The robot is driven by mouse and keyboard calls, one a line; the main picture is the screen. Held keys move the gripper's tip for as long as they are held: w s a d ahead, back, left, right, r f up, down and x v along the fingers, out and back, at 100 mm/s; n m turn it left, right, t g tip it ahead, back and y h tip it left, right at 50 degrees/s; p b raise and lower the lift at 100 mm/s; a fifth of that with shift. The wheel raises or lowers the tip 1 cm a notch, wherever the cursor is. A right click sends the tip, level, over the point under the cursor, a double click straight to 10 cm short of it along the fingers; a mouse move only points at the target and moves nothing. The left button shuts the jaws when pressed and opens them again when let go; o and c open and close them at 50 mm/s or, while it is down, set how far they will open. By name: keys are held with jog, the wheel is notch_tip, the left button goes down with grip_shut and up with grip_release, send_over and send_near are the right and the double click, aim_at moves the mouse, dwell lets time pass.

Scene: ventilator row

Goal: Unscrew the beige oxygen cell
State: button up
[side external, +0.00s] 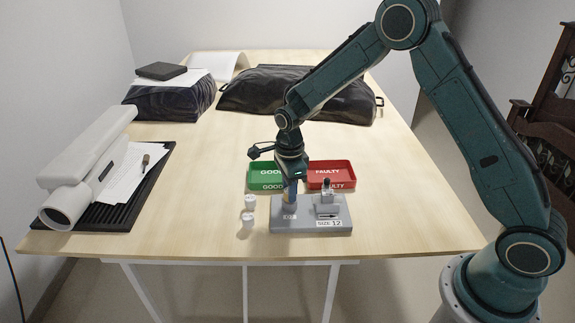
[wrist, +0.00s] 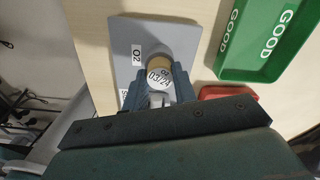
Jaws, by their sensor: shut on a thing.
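The beige oxygen cell (wrist: 159,75) stands in the grey fixture block (wrist: 127,47), and its white top reads 03/24 in the wrist view. My gripper (side external: 290,192) points down over the left part of the fixture block (side external: 311,226) in the side view. In the wrist view its jaws (wrist: 160,90) are shut on the cell, one on each side. The cell is mostly hidden by the jaws in the side view. The block carries a label with O2 and a SIZE 12 label. I cannot tell how far the cell is screwed in.
Behind the block stand a green GOOD tray (side external: 264,187) and a red FAULTY tray (side external: 343,184). Two small white cylinders (side external: 249,203) (side external: 247,221) stand left of the block. A metal fitting (side external: 327,197) rises from its right part. A white device (side external: 85,165) lies at the left.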

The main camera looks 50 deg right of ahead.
jog(key=n, duration=0.4)
jog(key=shift+n, duration=0.7)
dwell(0.3)
jog(key=n, duration=0.3)
jog(key=shift+n, duration=1.4)
jog(key=shift+n, duration=3.1)
jog(key=shift+r, duration=0.1)
